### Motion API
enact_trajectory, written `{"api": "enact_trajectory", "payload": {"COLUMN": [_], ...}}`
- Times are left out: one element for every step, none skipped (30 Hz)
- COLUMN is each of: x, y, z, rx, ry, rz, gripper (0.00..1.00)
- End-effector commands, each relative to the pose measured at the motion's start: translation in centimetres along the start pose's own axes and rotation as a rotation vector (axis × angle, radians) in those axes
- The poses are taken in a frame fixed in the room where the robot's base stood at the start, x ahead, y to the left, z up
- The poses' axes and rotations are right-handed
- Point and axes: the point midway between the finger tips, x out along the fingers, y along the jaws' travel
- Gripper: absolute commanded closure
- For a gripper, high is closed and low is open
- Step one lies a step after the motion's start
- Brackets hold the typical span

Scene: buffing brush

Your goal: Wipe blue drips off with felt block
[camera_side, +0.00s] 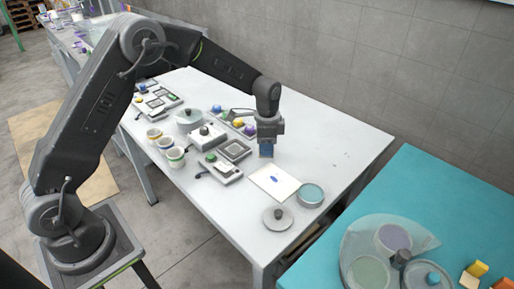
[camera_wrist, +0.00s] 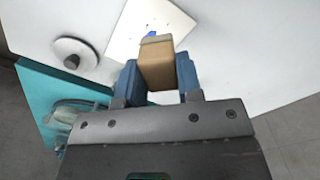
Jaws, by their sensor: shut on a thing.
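My gripper (camera_side: 266,150) hangs above the white table, behind and slightly left of a pale sheet (camera_side: 262,178). In the wrist view its two blue fingers (camera_wrist: 158,78) are shut on a tan block (camera_wrist: 157,64) with a greyish strip at its far end, which looks like the felt block. The sheet (camera_wrist: 128,32) lies flat beyond the block in that view. A blue drip (camera_side: 274,179) marks the sheet's middle; in the wrist view a bit of blue (camera_wrist: 152,34) shows just past the block, which partly hides it. The block appears clear of the sheet.
A round tin with a blue-grey top (camera_side: 310,193) stands right of the sheet, and a knobbed disc (camera_side: 278,218) lies in front. Cups (camera_side: 176,158), a grey tray (camera_side: 234,150) and small pots crowd the left. The table's right back is free. A teal table (camera_side: 440,190) stands right.

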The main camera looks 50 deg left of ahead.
Motion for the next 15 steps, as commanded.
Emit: {"api": "enact_trajectory", "payload": {"x": [0.3,0.5,0.7,0.9,1.2,1.5,1.8,2.1,2.4,2.7,3.0,3.3,3.6,3.9,4.2], "y": [0.0,0.0,0.0,0.0,0.0,0.0,0.0,0.0,0.0,0.0,0.0,0.0,0.0,0.0,0.0], "z": [0.0,0.0,0.0,0.0,0.0,0.0,0.0,0.1,0.1,0.0,0.0,0.0,0.1,0.0,0.0], "rx": [0.001,0.001,0.0,0.0,-0.001,-0.001,-0.001,-0.001,-0.002,-0.002,-0.002,-0.002,-0.002,-0.002,-0.003], "ry": [-0.001,-0.001,-0.001,-0.001,0.0,-0.001,-0.001,-0.001,-0.001,0.0,0.0,-0.001,-0.001,-0.001,0.0], "rz": [0.001,0.001,0.001,0.001,0.0,0.001,0.001,0.002,0.001,0.0,0.001,0.001,0.001,0.001,0.0], "gripper": [0.88,0.88,0.88,0.88,0.88,0.88,0.88,0.88,0.88,0.88,0.88,0.88,0.88,0.88,0.88]}}
